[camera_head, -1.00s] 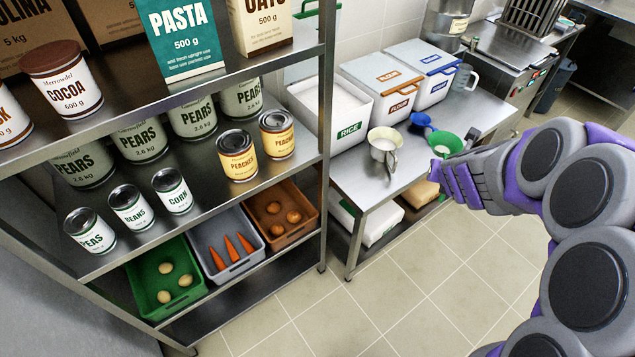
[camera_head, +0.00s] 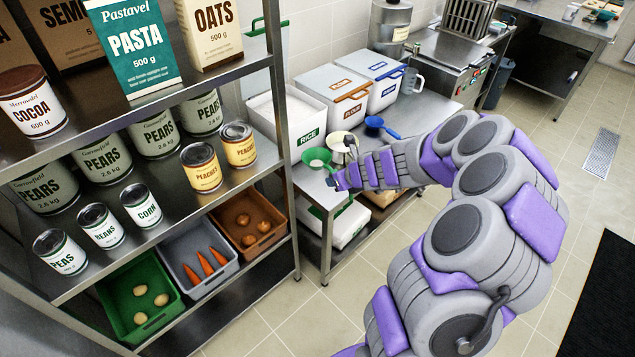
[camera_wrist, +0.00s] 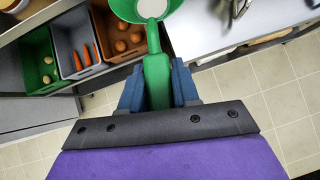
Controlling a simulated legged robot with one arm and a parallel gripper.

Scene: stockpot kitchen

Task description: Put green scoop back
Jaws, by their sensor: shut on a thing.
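My gripper (camera_head: 336,181) is shut on the handle of the green scoop (camera_head: 316,157), at the front left of the steel table (camera_head: 410,108). In the wrist view, the fingers (camera_wrist: 158,92) are on both sides of the green handle (camera_wrist: 157,72), and the scoop's bowl (camera_wrist: 126,8) points away and holds something white. The white bin labelled RICE (camera_head: 308,138) stands just behind the scoop. It looks open, with white contents. A green-edged lid (camera_head: 258,32) shows behind the shelf post.
A pale metal scoop (camera_head: 338,142) and a blue scoop (camera_head: 376,124) lie right of the green one. Two closed bins, orange-handled (camera_head: 340,98) and blue-handled (camera_head: 378,78), stand behind. The shelf rack (camera_head: 285,150) with cans and vegetable crates is close on the left.

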